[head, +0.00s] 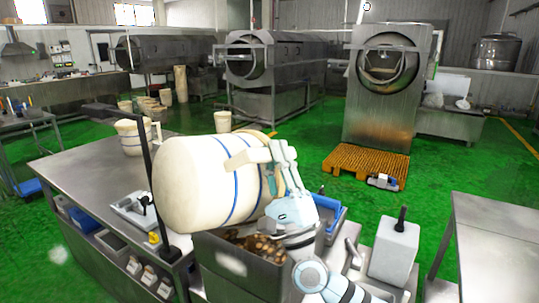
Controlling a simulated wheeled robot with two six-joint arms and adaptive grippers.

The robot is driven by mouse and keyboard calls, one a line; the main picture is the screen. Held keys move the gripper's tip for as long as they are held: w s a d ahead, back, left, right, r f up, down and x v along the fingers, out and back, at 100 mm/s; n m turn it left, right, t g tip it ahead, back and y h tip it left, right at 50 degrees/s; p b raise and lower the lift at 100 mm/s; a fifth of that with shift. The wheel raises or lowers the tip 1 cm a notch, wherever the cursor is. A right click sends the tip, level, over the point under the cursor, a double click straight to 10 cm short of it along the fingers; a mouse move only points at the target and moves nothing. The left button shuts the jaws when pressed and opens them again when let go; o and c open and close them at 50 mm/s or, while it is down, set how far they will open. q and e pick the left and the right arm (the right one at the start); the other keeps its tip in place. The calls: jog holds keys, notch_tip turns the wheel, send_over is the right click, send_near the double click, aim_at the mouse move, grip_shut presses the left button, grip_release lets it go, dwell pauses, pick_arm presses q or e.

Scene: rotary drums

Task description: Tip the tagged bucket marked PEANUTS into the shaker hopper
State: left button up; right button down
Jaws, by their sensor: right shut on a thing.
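A large cream bucket (195,185) with blue bands lies tipped on its side in the air, its broad round end toward the left. Its mouth and any tag or PEANUTS marking are not visible. My right gripper (262,165) is shut on the bucket at its right side, by a cream handle-like part. Below the bucket is an open steel hopper (235,272) with brown nut-like pieces (262,246) inside. The bucket hides part of the hopper's opening. My left gripper is not in view.
A steel table (85,165) on the left bears another cream bucket (130,138), a scale-like tray (135,210) and a black post (147,165). A white canister (393,248) stands at right. A wooden pallet (365,162) and drum machines (385,85) stand behind on green floor.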

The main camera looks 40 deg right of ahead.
jog(key=shift+w+d+r+m+g+h+p, duration=0.15)
jog(key=shift+d+m+g+h+p, duration=0.4)
jog(key=shift+m+h, duration=0.3)
jog(key=shift+s+d+r+m+g+h+p, duration=0.1)
jog(key=shift+d+m+g+h+p, duration=0.35)
jog(key=shift+d+m+h, duration=0.35)
jog(key=shift+a+f+n+t+b, duration=0.25)
jog(key=shift+a+f+t+b, duration=0.05)
jog(key=shift+b, duration=0.05)
jog(key=s+a+f+m+g+y+b, duration=0.1)
jog(key=a+f+m+g+y+b, duration=0.1)
jog(key=a+m+g+y+b, duration=0.85)
jog(key=s+a+f+m+g+y+b, duration=0.15)
jog(key=a+m+g+y+b, duration=0.25)
jog(key=a+m+y+b, duration=1.25)
jog(key=d+f+m+g+p, duration=0.3)
jog(key=d+f+p, duration=0.2)
jog(key=d+f, duration=0.2)
jog(key=shift+d, duration=0.15)
